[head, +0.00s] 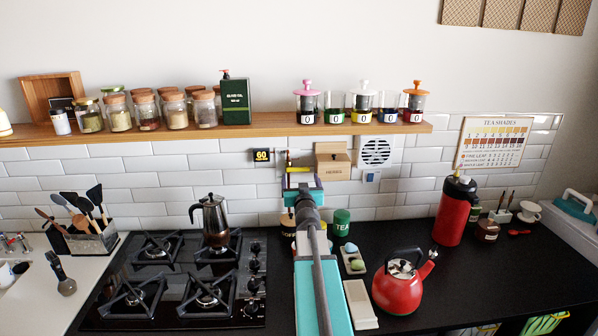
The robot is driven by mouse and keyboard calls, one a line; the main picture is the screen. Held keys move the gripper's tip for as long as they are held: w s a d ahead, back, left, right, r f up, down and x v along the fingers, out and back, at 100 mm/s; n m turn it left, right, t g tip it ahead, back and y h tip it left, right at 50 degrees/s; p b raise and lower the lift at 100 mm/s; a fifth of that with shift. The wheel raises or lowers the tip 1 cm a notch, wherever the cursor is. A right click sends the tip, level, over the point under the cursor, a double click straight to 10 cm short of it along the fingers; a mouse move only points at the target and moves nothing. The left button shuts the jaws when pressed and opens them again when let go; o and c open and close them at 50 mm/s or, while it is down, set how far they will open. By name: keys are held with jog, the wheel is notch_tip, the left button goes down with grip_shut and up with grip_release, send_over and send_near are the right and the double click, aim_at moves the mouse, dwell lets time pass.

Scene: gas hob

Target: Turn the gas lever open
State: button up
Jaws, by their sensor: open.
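A small yellow bar (299,169), which looks like the gas lever, sits against the white tiled wall beside a thin upright pipe, under the shelf. My teal arm reaches up from the bottom middle, and my gripper (302,187) is open just below and in front of the bar. The view is from behind the arm, so I cannot tell whether the fingers touch the bar. The lower part of the pipe and the wall behind the gripper are hidden.
A black gas hob (180,285) with a moka pot (213,220) is left of my arm. A red kettle (402,280) and red flask (454,212) stand right. A wooden shelf (270,124) with jars runs above. A cardboard box (333,162) is close right of the bar.

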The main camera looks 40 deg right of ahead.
aim_at(299, 170)
jog(key=shift+x, duration=4.35)
jog(key=shift+s, duration=0.1)
jog(key=c, duration=1.2)
